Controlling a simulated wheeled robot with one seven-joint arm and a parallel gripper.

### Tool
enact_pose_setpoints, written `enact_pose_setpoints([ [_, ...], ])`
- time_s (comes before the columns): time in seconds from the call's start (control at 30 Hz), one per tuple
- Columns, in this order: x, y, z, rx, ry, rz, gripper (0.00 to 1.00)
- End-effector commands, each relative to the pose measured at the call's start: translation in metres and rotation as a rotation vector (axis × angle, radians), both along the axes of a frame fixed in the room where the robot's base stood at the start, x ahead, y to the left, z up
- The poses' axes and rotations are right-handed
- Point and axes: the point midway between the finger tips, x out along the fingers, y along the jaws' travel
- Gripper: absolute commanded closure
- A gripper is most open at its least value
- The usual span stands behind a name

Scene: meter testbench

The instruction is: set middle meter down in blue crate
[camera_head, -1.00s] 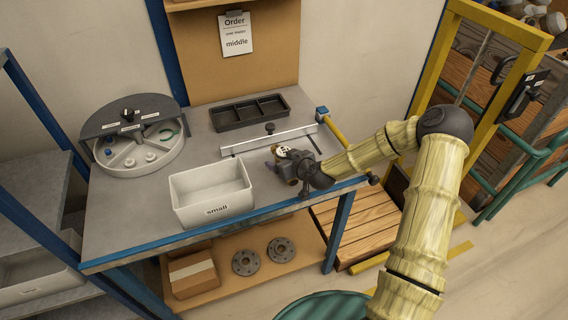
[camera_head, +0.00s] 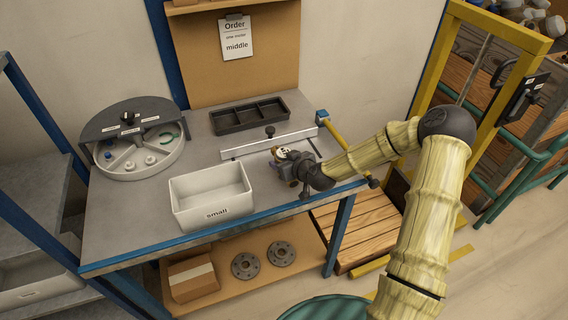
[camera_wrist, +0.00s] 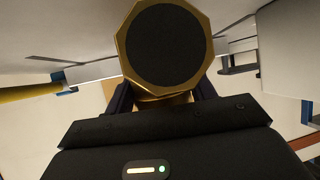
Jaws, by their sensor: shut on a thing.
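My gripper (camera_head: 284,164) is over the right part of the grey workbench, near its front edge. It is shut on a meter, whose pale and brassy end (camera_head: 281,153) shows just past the jaws. In the wrist view the meter (camera_wrist: 166,47) is a brass octagonal body with a round dark face, held between the dark fingers. The jaws hide much of it. I cannot tell whether it touches the bench. No blue crate is clearly visible; the bin on the bench is white and marked "small" (camera_head: 214,212).
A round divided tray (camera_head: 125,170) stands at the back left of the bench (camera_head: 115,225). A black compartment tray (camera_head: 228,128) and a pale rail (camera_head: 245,148) lie behind my gripper. A yellow frame (camera_head: 440,60) stands to the right. An order sheet reads "middle" (camera_head: 236,44).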

Motion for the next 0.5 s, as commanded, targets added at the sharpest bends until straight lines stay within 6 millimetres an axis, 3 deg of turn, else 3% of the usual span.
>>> enact_pose_setpoints([
  [0.5,0.001,0.0,0.076,-0.002,-0.009,-0.001,0.98],
])
